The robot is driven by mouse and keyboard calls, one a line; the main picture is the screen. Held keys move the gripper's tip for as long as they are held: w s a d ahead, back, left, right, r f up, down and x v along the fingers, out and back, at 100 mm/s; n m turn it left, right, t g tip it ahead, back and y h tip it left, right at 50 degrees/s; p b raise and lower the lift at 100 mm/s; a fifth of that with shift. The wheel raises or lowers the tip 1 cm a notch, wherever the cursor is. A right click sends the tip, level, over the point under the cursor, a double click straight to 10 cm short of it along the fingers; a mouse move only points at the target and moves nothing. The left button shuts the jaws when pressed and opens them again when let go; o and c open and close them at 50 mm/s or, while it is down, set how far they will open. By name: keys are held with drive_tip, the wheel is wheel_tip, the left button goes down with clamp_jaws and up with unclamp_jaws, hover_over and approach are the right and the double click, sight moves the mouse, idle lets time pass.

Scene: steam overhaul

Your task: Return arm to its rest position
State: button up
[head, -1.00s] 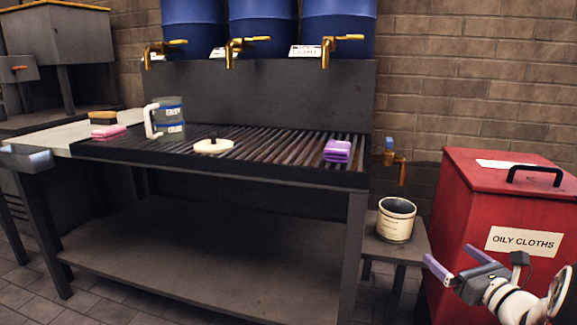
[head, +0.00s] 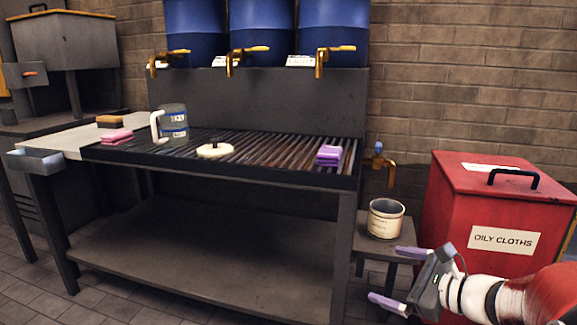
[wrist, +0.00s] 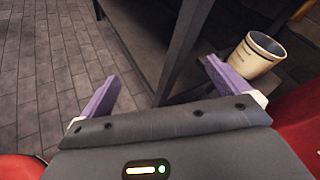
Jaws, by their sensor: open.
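My gripper (head: 392,277) is at the lower right of the head view, in front of the red bin and below the small side stand. Its two purple fingers are spread apart with nothing between them. In the wrist view the open fingers (wrist: 160,90) point toward the floor and a dark bench leg. My gripper is apart from the bench, and I cannot tell from these views how far it is from the stand.
A cream tin (head: 385,218) stands on a small stand (head: 365,240). The red oily-cloths bin (head: 465,215) is close behind my arm. Tiled floor (wrist: 50,60) is clear.

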drive_tip(key=s+a+r+n+g+h+p, duration=0.3)
drive_tip(key=s+a+n+g+p, duration=0.3)
drive_tip(key=s+a+n, duration=0.55)
drive_tip(key=s+d+r+n+h+p, duration=0.2)
drive_tip(key=s+d+r+n+h, duration=0.2)
drive_tip(key=s+n, duration=0.4)
drive_tip(key=d+n+h, duration=0.1)
drive_tip(key=n+h, duration=0.1)
drive_tip(key=n, duration=0.1)
drive_tip(key=shift+d+n+t, duration=0.15)
drive_tip(key=shift+n+t, duration=0.15)
drive_tip(key=shift+n, duration=0.05)
